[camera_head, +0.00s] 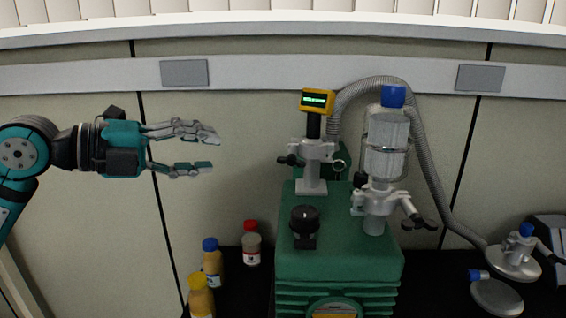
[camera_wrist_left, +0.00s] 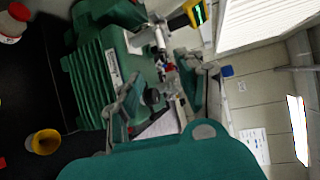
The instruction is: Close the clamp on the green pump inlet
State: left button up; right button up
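The green pump (camera_head: 340,262) stands on a dark surface right of centre; it also shows turned on its side in the left wrist view (camera_wrist_left: 88,65). A metal fitting with a dark-handled clamp (camera_head: 410,208) sits on the pump under a clear vessel (camera_head: 387,142) with a blue cap. A second dark-handled clamp (camera_head: 290,160) sits on the post under the yellow gauge. Whether either clamp is latched is hard to tell. My left gripper (camera_head: 214,150) is open and empty, left of the pump and apart from it. My right gripper is not in view.
A yellow gauge (camera_head: 316,101) tops the left post. A grey ribbed hose (camera_head: 432,165) arches behind the vessel. Several capped bottles (camera_head: 212,262) stand left of the pump. Metal flanges (camera_head: 497,297) lie at right. Space between my left gripper and the gauge post looks free.

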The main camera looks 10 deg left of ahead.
pick_arm(q)
jog(key=p, duration=0.2)
send_near(293, 150)
jog(key=p+x, duration=0.1)
jog(key=x, duration=0.5)
jog(key=p+x, duration=0.1)
jog(key=x, duration=0.3)
jog(key=shift+f+p, duration=0.3)
jog(key=shift+f, duration=0.05)
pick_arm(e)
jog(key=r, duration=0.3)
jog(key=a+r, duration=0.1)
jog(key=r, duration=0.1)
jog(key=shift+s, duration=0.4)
